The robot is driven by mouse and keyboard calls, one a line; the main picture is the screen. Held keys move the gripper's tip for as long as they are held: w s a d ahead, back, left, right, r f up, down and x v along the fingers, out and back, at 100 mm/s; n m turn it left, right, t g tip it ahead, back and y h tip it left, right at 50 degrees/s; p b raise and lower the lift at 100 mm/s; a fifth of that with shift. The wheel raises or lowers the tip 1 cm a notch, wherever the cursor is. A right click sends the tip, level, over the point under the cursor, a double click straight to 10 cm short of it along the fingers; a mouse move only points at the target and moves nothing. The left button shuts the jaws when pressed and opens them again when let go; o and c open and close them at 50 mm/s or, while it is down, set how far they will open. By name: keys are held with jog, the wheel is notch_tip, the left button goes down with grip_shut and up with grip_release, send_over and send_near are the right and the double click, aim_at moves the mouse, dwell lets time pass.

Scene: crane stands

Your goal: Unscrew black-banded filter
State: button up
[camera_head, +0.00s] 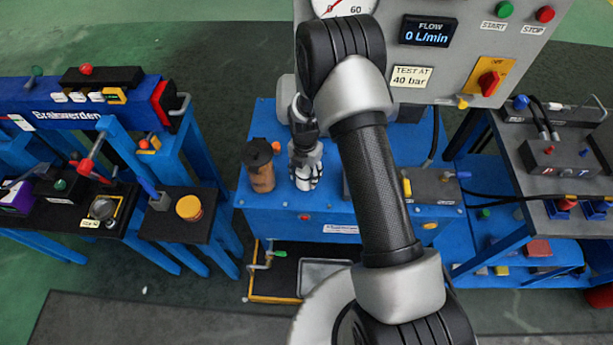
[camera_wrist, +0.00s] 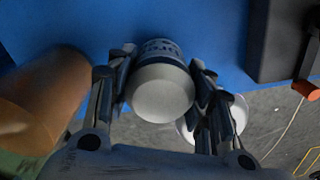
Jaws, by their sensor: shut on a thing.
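A light grey, round-ended filter (camera_wrist: 160,92) sits between my gripper's fingers in the wrist view. A dark band with lettering rings its far end, against the blue bench. My gripper (camera_wrist: 160,66) is shut on its sides; it also shows in the head view (camera_head: 306,172), over the blue bench's top. In the head view the fingers and wrist hide most of the filter. Whether its thread is engaged cannot be seen.
A brown cylinder with a black top (camera_head: 260,170) stands close left of my gripper. The grey panel (camera_head: 450,70) with a flow display rises behind. A white round thing (camera_wrist: 238,112) lies beyond the right finger. Other blue stands (camera_head: 85,105) flank the bench.

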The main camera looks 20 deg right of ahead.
jog(key=shift+w, duration=0.1)
jog(key=o, duration=1.2)
jog(key=shift+c, duration=0.7)
